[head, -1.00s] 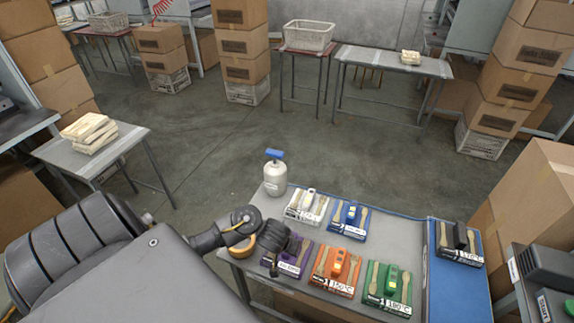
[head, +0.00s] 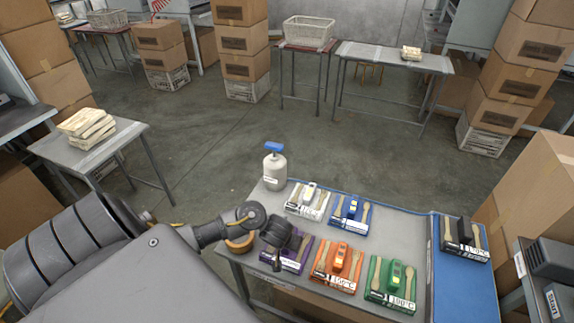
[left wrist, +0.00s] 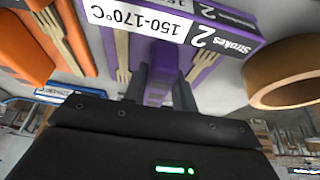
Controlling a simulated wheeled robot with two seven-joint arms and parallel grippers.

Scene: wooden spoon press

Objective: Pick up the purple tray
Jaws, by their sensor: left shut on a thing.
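The purple tray (head: 290,262) sits at the near left of the grey table, among the other coloured trays. It carries wooden utensils and a raised purple handle. My left gripper (head: 277,258) is over it and hides part of it in the head view. In the left wrist view the fingers (left wrist: 163,92) are shut on the purple handle (left wrist: 157,75). The tray's white label there reads 150-170°C and 2 Strokes. I cannot see a clear gap under the tray. My right gripper is in neither view.
An orange tray (head: 338,268) stands close right of the purple one, with a green tray (head: 392,285) beyond. White (head: 307,202) and blue (head: 349,215) trays are behind.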

